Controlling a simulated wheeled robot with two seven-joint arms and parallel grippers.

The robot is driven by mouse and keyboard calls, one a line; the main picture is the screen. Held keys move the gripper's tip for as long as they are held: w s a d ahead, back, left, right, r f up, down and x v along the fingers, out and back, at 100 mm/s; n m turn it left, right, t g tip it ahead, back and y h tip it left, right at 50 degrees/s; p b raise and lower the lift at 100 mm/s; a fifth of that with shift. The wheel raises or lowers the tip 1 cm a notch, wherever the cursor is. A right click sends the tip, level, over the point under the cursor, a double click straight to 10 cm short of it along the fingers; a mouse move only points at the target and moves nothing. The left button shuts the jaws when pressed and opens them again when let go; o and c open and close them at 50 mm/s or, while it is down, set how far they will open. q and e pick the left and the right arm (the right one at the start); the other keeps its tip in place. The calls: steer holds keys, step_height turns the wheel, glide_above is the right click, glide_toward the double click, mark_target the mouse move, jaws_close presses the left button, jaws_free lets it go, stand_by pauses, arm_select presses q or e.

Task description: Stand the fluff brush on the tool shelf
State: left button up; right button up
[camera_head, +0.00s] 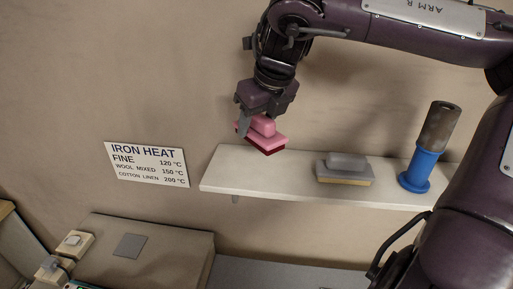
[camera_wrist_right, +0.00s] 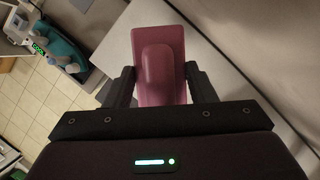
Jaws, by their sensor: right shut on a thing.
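The pink brush (camera_head: 264,136), with a dark red underside, is held by my right gripper (camera_head: 258,118) above the left end of the tool shelf (camera_head: 225,170). In the right wrist view the brush (camera_wrist_right: 157,70) sits between the two fingers of my right gripper (camera_wrist_right: 160,85), which are shut on its sides. Its underside faces down toward the pale shelf (camera_wrist_right: 118,45). My left gripper is not in view.
On the shelf stand a grey brush-like block (camera_head: 345,168) with a tan base and a blue holder (camera_head: 420,165) with a brown roller. A sign (camera_head: 147,163) hangs left of the shelf. The shelf's left part is clear.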

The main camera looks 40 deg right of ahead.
mark_target(256, 133)
steer(key=f, duration=0.3)
steer(key=shift+w+p, duration=0.2)
steer(key=shift+p, duration=0.15)
steer(key=f, duration=0.2)
steer(key=f+p, duration=0.1)
steer(key=f, duration=0.1)
steer(key=shift+s+a+f, duration=0.1)
steer(key=shift+s+f, duration=0.1)
steer(key=shift+f, duration=0.05)
steer(key=shift+w+f, duration=0.15)
steer(key=shift+f, duration=0.05)
steer(key=o, duration=0.6)
steer(key=shift+f, duration=0.1)
steer(key=shift+c, duration=0.2)
steer(key=o, duration=0.4)
steer(key=shift+o, duration=0.2)
